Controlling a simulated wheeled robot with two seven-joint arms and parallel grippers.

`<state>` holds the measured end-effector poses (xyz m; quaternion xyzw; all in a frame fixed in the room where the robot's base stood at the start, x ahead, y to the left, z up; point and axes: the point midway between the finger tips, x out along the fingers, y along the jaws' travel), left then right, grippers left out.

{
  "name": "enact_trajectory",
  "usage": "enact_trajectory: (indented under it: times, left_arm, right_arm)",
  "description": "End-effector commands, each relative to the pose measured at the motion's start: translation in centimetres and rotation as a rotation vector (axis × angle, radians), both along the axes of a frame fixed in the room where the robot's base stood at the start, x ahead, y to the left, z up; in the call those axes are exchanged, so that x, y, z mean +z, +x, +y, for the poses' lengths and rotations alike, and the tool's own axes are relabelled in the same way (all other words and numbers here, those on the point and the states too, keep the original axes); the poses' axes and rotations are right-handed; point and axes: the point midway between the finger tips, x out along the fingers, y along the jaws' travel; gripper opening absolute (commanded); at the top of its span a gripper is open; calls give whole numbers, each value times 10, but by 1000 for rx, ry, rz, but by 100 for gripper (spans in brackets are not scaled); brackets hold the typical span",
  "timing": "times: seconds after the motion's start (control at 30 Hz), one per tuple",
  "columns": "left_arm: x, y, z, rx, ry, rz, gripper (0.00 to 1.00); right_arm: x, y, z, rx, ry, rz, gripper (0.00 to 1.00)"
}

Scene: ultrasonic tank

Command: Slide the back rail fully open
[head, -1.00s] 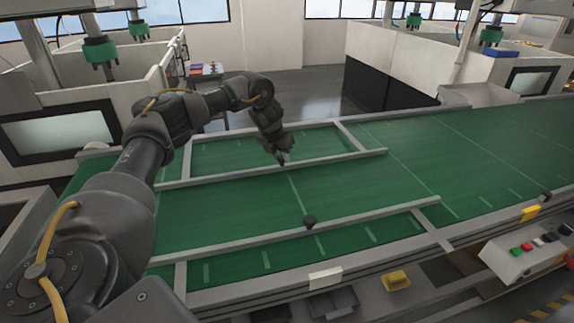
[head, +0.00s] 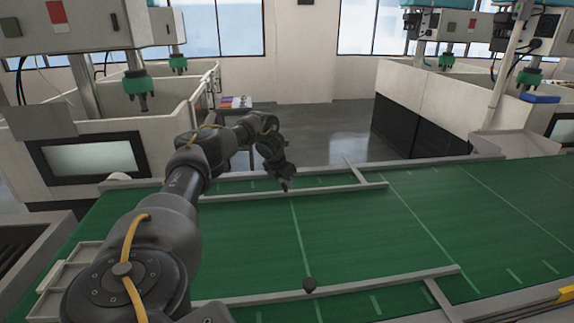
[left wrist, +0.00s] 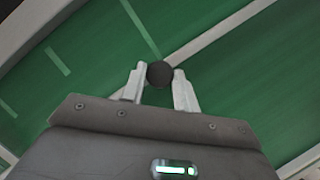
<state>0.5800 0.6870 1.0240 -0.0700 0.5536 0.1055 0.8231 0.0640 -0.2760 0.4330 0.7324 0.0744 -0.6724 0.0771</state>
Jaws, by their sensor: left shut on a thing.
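The back rail (head: 335,189) is a long grey bar lying across the green belt near its far edge, with a short crossbar (head: 354,168) at its right end. My left gripper (head: 286,185) is over this rail, shut on its dark round knob. In the left wrist view the knob (left wrist: 160,74) sits between the two pale fingertips, with the grey rail running diagonally behind it. In the head view the gripper hides the knob. A narrow green strip shows between the rail and the belt's far edge. My right gripper is not in view.
The belt (head: 370,235) between the rails is clear. White-walled tanks stand behind at left and right, with open floor (head: 310,140) between them.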

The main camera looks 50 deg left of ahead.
Motion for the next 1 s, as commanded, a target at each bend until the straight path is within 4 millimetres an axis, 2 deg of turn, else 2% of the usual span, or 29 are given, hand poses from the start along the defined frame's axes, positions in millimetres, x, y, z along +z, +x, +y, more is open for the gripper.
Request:
enact_trajectory:
  times: [0.1, 0.13, 0.27, 0.47, 0.67, 1.0]
  left_arm:
    - [4, 2, 5, 10, 7, -15, 0]
    - [4, 2, 5, 11, 7, -15, 33]
    - [4, 1, 4, 10, 6, -13, 50]
    - [3, 1, 3, 7, 4, -9, 51]
    - [10, -2, 2, 6, 2, -11, 51]
    - [68, -25, -2, 7, 3, -14, 51]
  right_arm:
    - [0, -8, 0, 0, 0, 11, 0]
    - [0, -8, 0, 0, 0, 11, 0]
    - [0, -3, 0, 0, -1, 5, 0]
    - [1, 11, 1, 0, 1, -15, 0]
    - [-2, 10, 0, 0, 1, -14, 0]
    - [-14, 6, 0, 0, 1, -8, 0]
